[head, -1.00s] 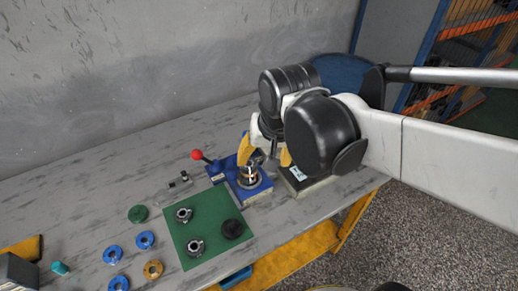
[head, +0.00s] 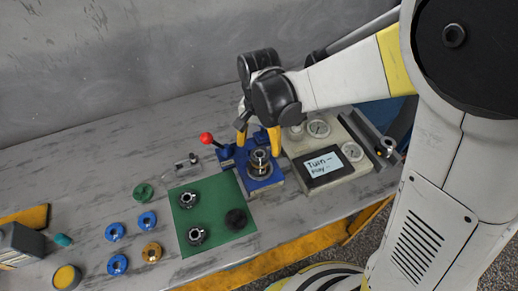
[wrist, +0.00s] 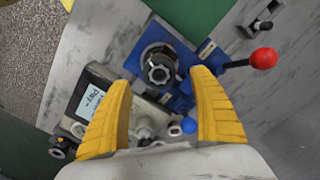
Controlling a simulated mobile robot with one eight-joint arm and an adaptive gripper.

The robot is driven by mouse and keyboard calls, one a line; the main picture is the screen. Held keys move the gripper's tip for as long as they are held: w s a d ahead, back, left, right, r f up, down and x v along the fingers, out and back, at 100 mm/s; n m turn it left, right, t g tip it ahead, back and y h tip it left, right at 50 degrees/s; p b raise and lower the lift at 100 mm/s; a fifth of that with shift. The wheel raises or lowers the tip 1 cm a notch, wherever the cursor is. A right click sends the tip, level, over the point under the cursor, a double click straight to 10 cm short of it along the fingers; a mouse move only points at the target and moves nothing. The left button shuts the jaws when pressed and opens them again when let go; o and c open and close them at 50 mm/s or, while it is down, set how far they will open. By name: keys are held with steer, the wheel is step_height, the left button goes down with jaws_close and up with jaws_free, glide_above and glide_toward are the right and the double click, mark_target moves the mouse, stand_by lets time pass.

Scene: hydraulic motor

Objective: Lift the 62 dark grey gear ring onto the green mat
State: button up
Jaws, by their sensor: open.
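A grey toothed ring (head: 259,158) sits on a post in the blue fixture (head: 266,182); in the wrist view the toothed part (wrist: 160,68) is seen from above inside a darker round seat. My gripper (head: 258,129) is open and empty, above and behind it; in the wrist view the two yellow fingers (wrist: 160,79) are wide apart with the part beyond their tips. The green mat (head: 212,217) holds two grey toothed rings (head: 188,199) and a black disc (head: 236,219). No number is readable, so I cannot tell which piece is 62.
A red-knobbed lever (head: 207,138) rises at the fixture's left. A gauge box with a screen (head: 322,166) stands close right. Blue rings (head: 146,220), a brass ring (head: 152,252) and a green piece (head: 143,193) lie left of the mat. Free table lies at the back left.

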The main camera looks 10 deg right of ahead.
mark_target(260, 153)
step_height(260, 153, down, 5)
steer(key=shift+w+d+f+b, duration=0.1)
steer(key=shift+b, duration=1.1)
steer(key=shift+c, duration=0.6)
steer(key=c, duration=1.4)
